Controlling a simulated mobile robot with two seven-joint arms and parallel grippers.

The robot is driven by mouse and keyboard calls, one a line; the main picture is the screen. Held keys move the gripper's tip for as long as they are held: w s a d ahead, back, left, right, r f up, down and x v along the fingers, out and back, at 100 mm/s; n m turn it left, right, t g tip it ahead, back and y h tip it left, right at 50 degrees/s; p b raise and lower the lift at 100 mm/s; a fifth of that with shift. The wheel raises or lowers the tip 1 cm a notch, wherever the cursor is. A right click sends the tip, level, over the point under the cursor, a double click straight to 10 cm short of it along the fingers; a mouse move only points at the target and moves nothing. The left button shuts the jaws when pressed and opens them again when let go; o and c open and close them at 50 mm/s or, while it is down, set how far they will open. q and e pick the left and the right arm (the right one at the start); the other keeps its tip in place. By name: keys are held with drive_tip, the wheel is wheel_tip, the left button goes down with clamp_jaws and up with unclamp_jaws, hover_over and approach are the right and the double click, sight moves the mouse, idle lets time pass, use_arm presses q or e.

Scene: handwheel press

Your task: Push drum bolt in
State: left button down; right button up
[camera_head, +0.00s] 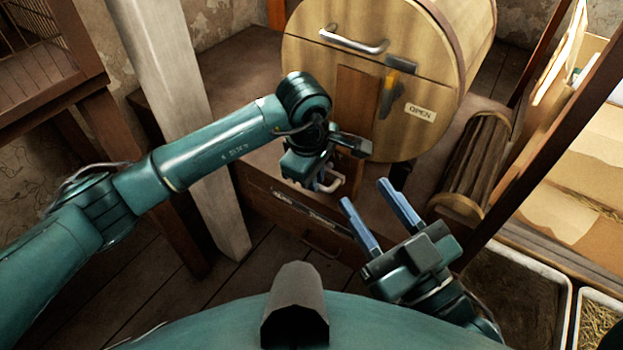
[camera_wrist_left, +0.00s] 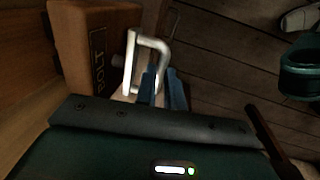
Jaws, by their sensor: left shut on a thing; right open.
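The wooden drum (camera_head: 320,80) stands on the bench, with a metal handle (camera_head: 353,42) on its front. A brown wooden block lettered BOLT (camera_wrist_left: 95,45) shows in the left wrist view, with a pale metal bolt handle (camera_wrist_left: 130,72) sticking out of its side. The bolt handle also shows small in the head view (camera_head: 333,184), below the drum. My left gripper (camera_wrist_left: 163,85) is shut on the bolt handle, its blue fingers at the handle's outer part. How deep the bolt sits is hidden. My right gripper (camera_head: 363,193) is open and empty, apart from the drum, to its lower front.
A yellow-handled latch (camera_head: 388,92) and an OPEN label (camera_head: 420,112) are on the drum front. A slatted wooden roller (camera_head: 477,163) lies right of the drum. A pale post (camera_head: 170,90) stands behind my left arm. Drawers (camera_head: 300,210) are below the bench top.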

use_arm(q)
drive_tip(key=c, duration=1.5)
unclamp_jaws()
drive_tip(key=shift+w+d, duration=0.15)
drive_tip(key=shift+w, duration=0.05)
use_arm(e)
drive_tip(key=shift+w+f, duration=0.1)
use_arm(q)
drive_tip(key=shift+r, duration=0.1)
drive_tip(key=shift+r, duration=0.25)
drive_tip(key=r+p, duration=0.1)
drive_tip(key=r, duration=0.3)
drive_tip(key=s+a+r+p, duration=0.1)
drive_tip(key=r, duration=0.3)
drive_tip(key=s+r+p, duration=0.1)
drive_tip(key=r+p, duration=0.1)
drive_tip(key=r, duration=0.2)
drive_tip(key=shift+a+r, duration=0.15)
drive_tip(key=shift+a, duration=0.05)
use_arm(e)
drive_tip(key=shift+d+f+n+h, duration=0.1)
drive_tip(key=shift+d+n+h, duration=0.3)
drive_tip(key=shift+h, duration=0.1)
